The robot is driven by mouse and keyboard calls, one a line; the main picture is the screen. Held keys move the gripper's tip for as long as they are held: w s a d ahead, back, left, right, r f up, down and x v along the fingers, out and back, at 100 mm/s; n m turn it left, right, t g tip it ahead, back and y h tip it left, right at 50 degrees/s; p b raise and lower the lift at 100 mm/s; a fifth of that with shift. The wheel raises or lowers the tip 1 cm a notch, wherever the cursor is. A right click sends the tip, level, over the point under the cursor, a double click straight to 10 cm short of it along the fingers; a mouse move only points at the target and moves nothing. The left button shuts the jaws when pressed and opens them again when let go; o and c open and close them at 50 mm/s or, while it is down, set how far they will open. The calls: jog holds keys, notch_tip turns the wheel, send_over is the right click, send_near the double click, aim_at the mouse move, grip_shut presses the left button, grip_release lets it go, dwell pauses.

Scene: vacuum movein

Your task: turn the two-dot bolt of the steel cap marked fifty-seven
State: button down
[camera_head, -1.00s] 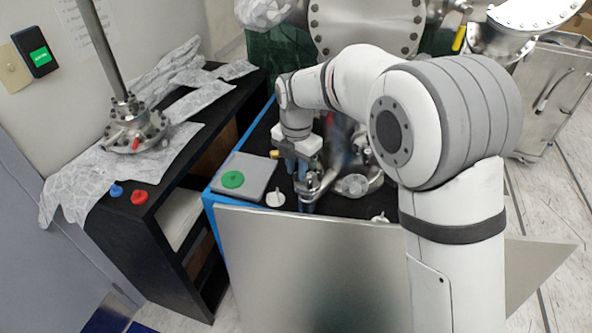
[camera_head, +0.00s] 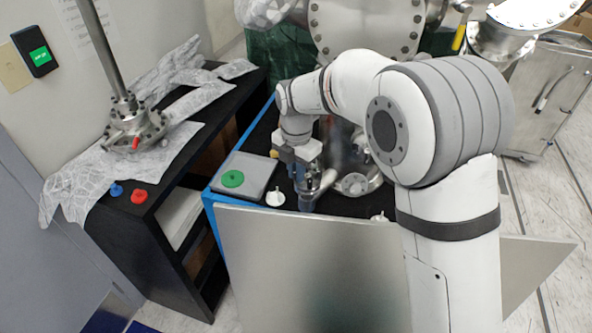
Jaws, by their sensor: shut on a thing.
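My gripper (camera_head: 305,195) points down over the black tabletop (camera_head: 262,186), close to the table's front edge. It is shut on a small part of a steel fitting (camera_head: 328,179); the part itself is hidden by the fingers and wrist. A round steel flange (camera_head: 356,184) lies just right of the gripper, partly behind my arm. I cannot read the number fifty-seven or make out any dots on a bolt at this size.
A grey block with a green disc (camera_head: 232,179) and a white plug (camera_head: 275,197) stand left of the gripper. A metal panel (camera_head: 300,265) fronts the table. A black shelf (camera_head: 160,200) at left holds a steel flange with a pipe (camera_head: 137,130).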

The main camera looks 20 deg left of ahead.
jog(key=shift+m, duration=0.3)
jog(key=m, duration=0.3)
jog(key=shift+m, duration=0.3)
jog(key=m, duration=0.4)
jog(key=shift+m+p, duration=0.3)
jog(key=m, duration=0.8)
jog(key=shift+m, duration=0.4)
jog(key=c, duration=1.7)
grip_release()
